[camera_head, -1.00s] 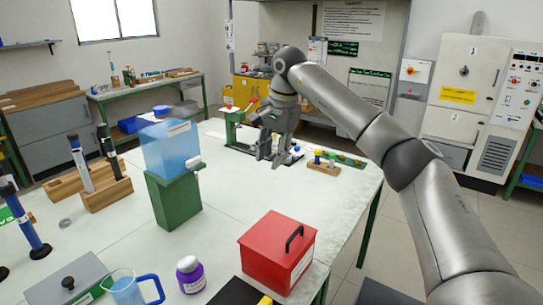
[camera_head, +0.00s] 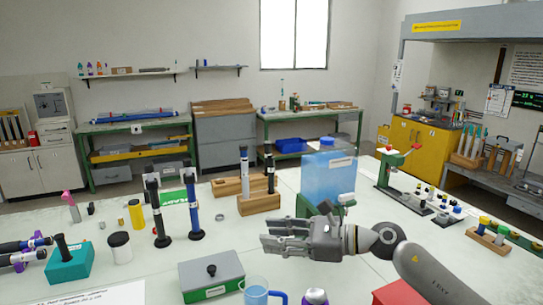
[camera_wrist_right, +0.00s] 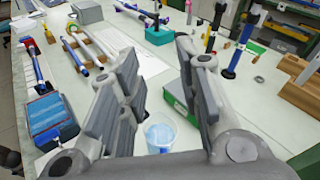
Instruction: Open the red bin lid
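The red bin (camera_head: 400,293) shows only as a red corner at the bottom right edge of the head view, partly behind my right forearm. Its handle and most of its lid are out of frame. It does not show in the right wrist view. My right gripper (camera_head: 270,235) is up and to the left of the bin, over the table, with its fingers pointing left. In the right wrist view its fingers (camera_wrist_right: 157,60) stand apart with nothing held between them. My left gripper is not in view.
A green box with a grey lid (camera_head: 211,275) and a measuring jug (camera_head: 256,290) stand below my right gripper. A blue clear container (camera_head: 328,176) on a green stand is behind it. Upright rods (camera_head: 193,205) stand to the left. The front left table has bare patches.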

